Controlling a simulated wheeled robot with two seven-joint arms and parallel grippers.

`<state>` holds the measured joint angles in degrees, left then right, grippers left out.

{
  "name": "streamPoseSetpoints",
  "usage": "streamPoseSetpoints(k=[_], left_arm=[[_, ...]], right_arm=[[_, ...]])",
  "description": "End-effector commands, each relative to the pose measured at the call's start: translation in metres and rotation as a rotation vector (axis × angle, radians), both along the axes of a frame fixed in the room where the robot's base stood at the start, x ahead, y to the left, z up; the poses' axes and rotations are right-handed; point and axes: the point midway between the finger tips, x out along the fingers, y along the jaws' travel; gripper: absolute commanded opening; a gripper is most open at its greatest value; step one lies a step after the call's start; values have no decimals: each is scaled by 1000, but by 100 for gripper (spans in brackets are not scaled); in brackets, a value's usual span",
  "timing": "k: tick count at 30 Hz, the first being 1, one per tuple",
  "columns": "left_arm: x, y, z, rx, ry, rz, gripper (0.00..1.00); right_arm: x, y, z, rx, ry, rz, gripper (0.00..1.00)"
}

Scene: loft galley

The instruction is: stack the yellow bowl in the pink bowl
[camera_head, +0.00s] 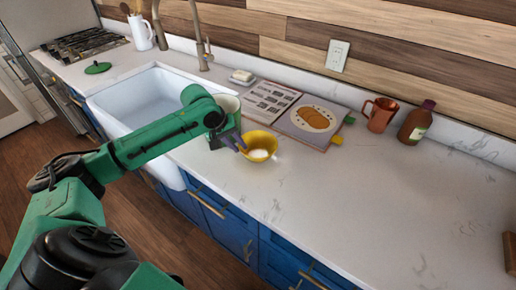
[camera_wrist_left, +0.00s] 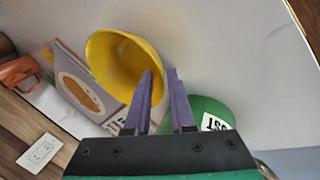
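The yellow bowl (camera_head: 262,139) stands upright on the counter, in front of an open book. My left gripper (camera_head: 240,146) is at the bowl's left rim. In the left wrist view the two purple fingers (camera_wrist_left: 160,73) are apart. One finger overlaps the inside of the yellow bowl (camera_wrist_left: 128,58) and the other is outside its rim; I cannot tell whether either touches it. I see no pink bowl in either view. My right gripper is not in view.
A white sink (camera_head: 150,97) is left of the bowl. The open book (camera_head: 305,122), a copper mug (camera_head: 381,115) and a brown bottle (camera_head: 415,122) stand behind and right. A green thing with white label (camera_wrist_left: 205,112) is beside the fingers. The right counter is largely clear.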

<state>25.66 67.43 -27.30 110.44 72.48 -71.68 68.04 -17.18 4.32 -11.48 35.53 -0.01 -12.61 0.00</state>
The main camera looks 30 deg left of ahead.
Motion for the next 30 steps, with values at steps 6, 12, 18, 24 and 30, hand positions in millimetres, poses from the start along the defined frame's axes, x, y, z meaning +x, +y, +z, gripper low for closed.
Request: streamPoseSetpoints(k=[6, 12, 18, 24, 30], left_arm=[[13, -7, -30, -2, 0, 0, 22], [14, -7, -33, 1, -1, 0, 22], [13, -7, -33, 1, 0, 1, 0], [13, -7, -34, 1, 3, 1, 0], [12, -6, -34, 2, 5, 1, 0]], right_arm=[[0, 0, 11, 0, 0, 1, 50], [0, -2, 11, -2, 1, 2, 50], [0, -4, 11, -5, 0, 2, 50], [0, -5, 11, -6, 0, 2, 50], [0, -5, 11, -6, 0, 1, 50]])
